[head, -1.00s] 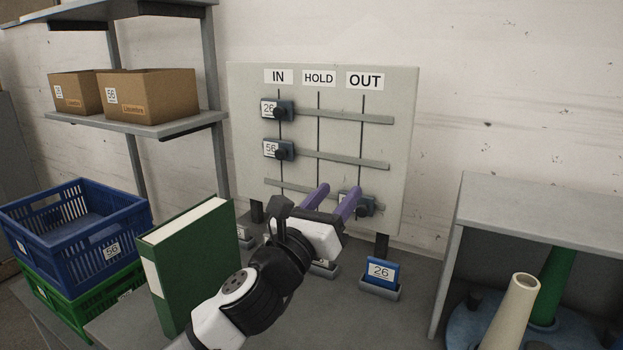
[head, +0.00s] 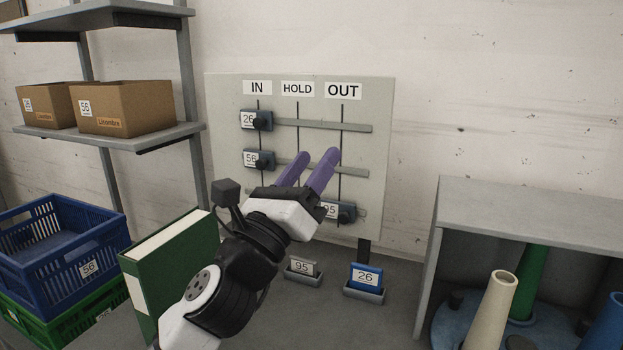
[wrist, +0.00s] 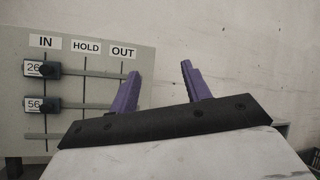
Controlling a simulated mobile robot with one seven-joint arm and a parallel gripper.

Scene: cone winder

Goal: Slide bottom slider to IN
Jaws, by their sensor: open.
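The grey board (head: 382,100) on the wall has columns marked IN, HOLD and OUT and three horizontal rails. The bottom slider (head: 347,212), labelled 95, sits at the OUT line on the lowest rail, partly behind my gripper. The top slider 26 (head: 256,120) and middle slider 56 (head: 259,160) are at IN; both also show in the wrist view. My gripper (head: 309,165) is open and empty, its purple fingers in front of the board and, in the picture, above the bottom slider. In the wrist view the fingers (wrist: 160,90) hide the bottom slider's place.
Below the board stand small holders with a 95 card (head: 302,267) and a blue 26 card (head: 366,276). A green binder (head: 180,270) and blue crate (head: 60,240) are at left. A grey shelf table (head: 530,200) with cones is at right.

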